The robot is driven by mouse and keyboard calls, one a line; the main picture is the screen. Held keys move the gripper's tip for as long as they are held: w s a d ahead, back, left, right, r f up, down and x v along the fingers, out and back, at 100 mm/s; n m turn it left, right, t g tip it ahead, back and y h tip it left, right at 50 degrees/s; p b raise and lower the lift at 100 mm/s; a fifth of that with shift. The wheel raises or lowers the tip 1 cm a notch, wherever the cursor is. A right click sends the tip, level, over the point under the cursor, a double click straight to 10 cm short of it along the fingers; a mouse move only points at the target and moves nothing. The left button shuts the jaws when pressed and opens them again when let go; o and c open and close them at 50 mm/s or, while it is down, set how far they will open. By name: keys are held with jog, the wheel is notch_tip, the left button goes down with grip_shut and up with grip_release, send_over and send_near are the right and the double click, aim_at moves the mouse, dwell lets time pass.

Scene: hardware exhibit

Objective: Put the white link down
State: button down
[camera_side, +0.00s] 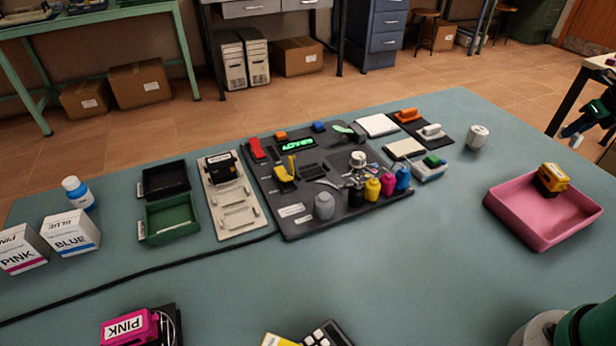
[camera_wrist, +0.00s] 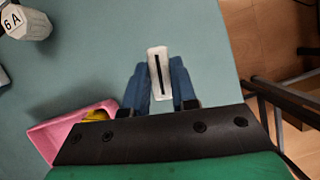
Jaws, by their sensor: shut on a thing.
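The white link (camera_wrist: 152,63) is a small pale block with a dark slot along its upper face. In the wrist view it stands between the two blue fingers of my gripper (camera_wrist: 160,88), which is shut on it. In the side view my gripper (camera_side: 584,130) is at the right edge, partly cut off. A small white end of the link (camera_side: 575,141) shows below its fingers there. The link appears held above the table, near its far right edge; the exact height is hard to tell.
The pink tray (camera_side: 512,221) holds a yellow and black item (camera_side: 552,179). A whitish knob-like piece (camera_side: 478,137), marked 6A in the wrist view (camera_wrist: 22,22), stands on the teal table (camera_side: 440,270). A dark panel (camera_side: 300,226) with several coloured parts lies mid-table. Table around the tray is clear.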

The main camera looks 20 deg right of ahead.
notch_tip(320, 180, up, 14)
jog(key=w+a+n+y, duration=0.1)
jog(key=w+a+n, duration=0.2)
jog(key=w+a, duration=0.5)
jog(key=w+a+r+n+y, duration=0.1)
jog(key=w+a+n, duration=0.25)
jog(key=a, duration=0.95)
jog(key=w+a+n+y, duration=0.1)
jog(key=w+a+n, duration=0.2)
jog(key=w+a, duration=0.5)
jog(key=s+a+n+g+y, duration=0.1)
jog(key=s+a+n, duration=0.15)
jog(key=a, duration=0.85)
jog(key=s+a+n+g+y, duration=0.1)
jog(key=a+n, duration=0.2)
jog(key=a, duration=0.8)
jog(key=s+a+n+g, duration=0.1)
jog(key=s+a+n, duration=0.2)
jog(key=s+a, duration=0.4)
jog(key=s+a+n+g, duration=0.1)
jog(key=s+a+n, duration=0.3)
jog(key=a, duration=0.6)
jog(key=shift+m+y, duration=0.3)
jog(key=shift+m, duration=0.4)
jog(key=f, duration=2)
jog(key=shift+s+d+f, duration=0.1)
jog(key=shift+s, duration=0.2)
jog(key=shift+f, duration=0.1)
